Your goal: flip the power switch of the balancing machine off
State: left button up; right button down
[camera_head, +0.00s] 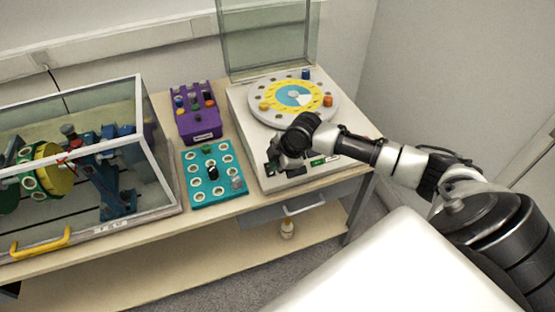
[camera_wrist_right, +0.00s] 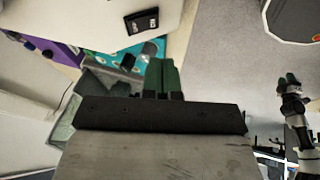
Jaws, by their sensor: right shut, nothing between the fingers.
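The balancing machine (camera_head: 335,172) is a white box with a round dial plate of yellow, blue and white on top, at the right end of the bench. In the right wrist view, a black switch (camera_wrist_right: 141,20) sits on its white surface, just beyond the fingertips. My right gripper (camera_head: 277,160) is low over the machine's front left corner and partly hides this area in the head view. Its greenish fingers (camera_wrist_right: 162,76) are together and empty in the right wrist view. I cannot tell whether they touch the switch.
A teal board (camera_head: 213,190) with knobs and a purple box (camera_head: 197,122) stand left of the machine. A glass case (camera_head: 150,165) with a yellow handle (camera_head: 40,241) fills the left. A clear upright panel (camera_head: 268,38) stands behind the dial.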

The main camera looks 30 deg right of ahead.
pick_arm(q)
notch_tip(320, 180, down, 2)
jog(key=shift+w+f+b, duration=0.1)
jog(key=shift+b, duration=0.65)
pick_arm(e)
notch_tip(320, 180, up, 9)
jog(key=s+d, duration=0.1)
jog(key=d, duration=0.1)
jog(key=shift+d+f, duration=0.15)
jog(key=shift+d, duration=0.25)
pick_arm(q)
jog(key=shift+a, duration=0.1)
